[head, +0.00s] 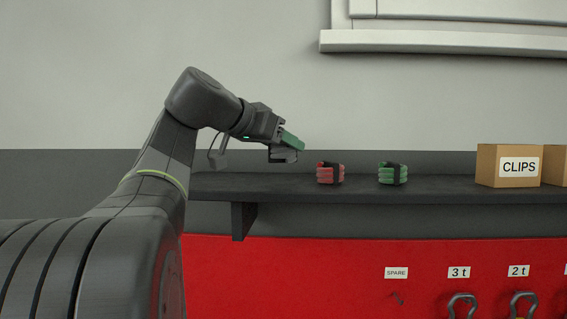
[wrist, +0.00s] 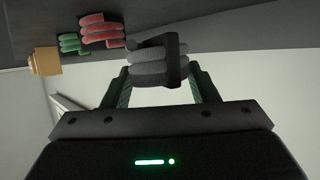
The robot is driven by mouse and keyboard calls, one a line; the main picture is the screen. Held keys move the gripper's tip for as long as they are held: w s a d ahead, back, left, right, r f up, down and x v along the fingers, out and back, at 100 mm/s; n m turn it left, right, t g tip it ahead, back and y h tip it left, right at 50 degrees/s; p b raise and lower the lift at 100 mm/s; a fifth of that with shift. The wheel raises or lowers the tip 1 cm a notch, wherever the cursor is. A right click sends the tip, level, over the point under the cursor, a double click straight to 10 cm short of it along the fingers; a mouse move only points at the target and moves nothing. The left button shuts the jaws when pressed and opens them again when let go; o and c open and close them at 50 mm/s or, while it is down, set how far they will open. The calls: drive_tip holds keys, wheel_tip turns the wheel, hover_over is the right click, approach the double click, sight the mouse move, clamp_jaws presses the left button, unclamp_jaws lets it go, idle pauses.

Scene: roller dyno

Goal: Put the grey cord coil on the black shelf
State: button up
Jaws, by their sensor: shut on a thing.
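The grey cord coil (wrist: 150,66), with a black band around it, is between the fingers of my gripper (wrist: 160,85) in the wrist view. My gripper is shut on it. In the head view my gripper (head: 287,148) is above the left end of the black shelf (head: 270,188), left of the red coil. The black shelf also shows in the wrist view (wrist: 215,22). I cannot tell how large the gap is between the coil and the shelf.
A red cord coil (head: 329,173) and a green cord coil (head: 393,173) stand on the shelf. A cardboard box labelled CLIPS (head: 508,166) stands further right. Shelf room shows left of the red coil. Shackles (head: 462,305) hang on the red panel (head: 320,270) below.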

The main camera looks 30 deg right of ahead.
sight(272, 156)
drive_tip(key=shift+f, duration=1.95)
drive_tip(key=shift+f, duration=0.15)
drive_tip(key=o, duration=1.1)
drive_tip(key=shift+r, duration=0.2)
drive_tip(key=b+v, duration=0.2)
drive_tip(key=v, duration=1)
